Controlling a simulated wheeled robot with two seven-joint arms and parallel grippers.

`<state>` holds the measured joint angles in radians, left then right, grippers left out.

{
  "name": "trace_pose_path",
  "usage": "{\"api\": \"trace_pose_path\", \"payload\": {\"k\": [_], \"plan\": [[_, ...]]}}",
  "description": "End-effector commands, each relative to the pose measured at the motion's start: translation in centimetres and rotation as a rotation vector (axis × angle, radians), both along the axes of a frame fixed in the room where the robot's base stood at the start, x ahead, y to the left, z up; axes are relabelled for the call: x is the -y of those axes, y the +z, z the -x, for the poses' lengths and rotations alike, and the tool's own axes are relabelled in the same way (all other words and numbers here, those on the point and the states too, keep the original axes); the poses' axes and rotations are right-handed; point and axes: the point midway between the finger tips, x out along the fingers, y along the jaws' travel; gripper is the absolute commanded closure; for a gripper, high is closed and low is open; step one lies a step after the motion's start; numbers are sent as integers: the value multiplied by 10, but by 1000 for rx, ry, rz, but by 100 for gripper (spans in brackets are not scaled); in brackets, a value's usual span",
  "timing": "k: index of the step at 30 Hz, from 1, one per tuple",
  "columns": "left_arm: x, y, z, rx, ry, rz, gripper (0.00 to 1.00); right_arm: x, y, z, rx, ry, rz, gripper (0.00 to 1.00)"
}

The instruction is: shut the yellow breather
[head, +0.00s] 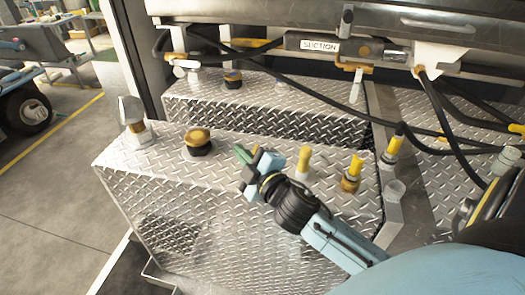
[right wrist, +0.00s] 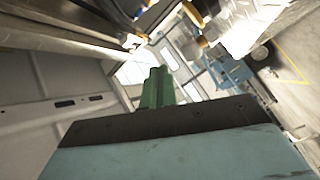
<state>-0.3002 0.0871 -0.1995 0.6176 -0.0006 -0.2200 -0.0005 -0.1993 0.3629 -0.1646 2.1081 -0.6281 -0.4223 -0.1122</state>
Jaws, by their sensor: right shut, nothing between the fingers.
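A wide yellow cap on a black base (head: 198,140), which looks like the yellow breather, stands on the front diamond-plate tank top, left of my right gripper. I cannot tell from here whether it is open or shut. My right gripper (head: 244,155) is shut and empty, with its green fingertips pointing to the upper left, above the tank top and apart from the cap. In the right wrist view the green fingers (right wrist: 157,88) are together with nothing between them. The breather cannot be made out clearly in that view. My left gripper is not in view.
A metal fitting (head: 132,118) stands left of the cap. Yellow-topped fittings (head: 304,160) and (head: 351,173) stand right of the gripper. A smaller yellow cap (head: 233,79) sits on the rear tank. Black hoses hang behind, below the SUCTION label (head: 319,46).

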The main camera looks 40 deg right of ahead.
Motion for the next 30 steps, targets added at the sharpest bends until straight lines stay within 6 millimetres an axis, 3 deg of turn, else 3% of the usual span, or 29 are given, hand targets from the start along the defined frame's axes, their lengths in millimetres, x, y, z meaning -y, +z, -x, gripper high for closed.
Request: {"api": "trace_pose_path", "payload": {"k": [1,3,6,10,14,17,22,27,30], "plan": [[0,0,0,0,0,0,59,-9,28,-12,115,78,118,100],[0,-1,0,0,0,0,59,-27,59,-21,262,196,292,100],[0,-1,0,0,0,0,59,-54,87,-23,438,374,555,100],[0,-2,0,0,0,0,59,-83,95,-19,596,619,913,100],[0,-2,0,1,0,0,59,-87,75,-15,655,882,1278,100],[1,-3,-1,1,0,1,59,-68,51,-15,620,1092,1547,100],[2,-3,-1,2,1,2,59,8,21,-15,388,1434,1916,100],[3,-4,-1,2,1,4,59,86,20,-8,78,1678,2088,100],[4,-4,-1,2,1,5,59,115,24,-2,-53,1757,2120,100]]}}
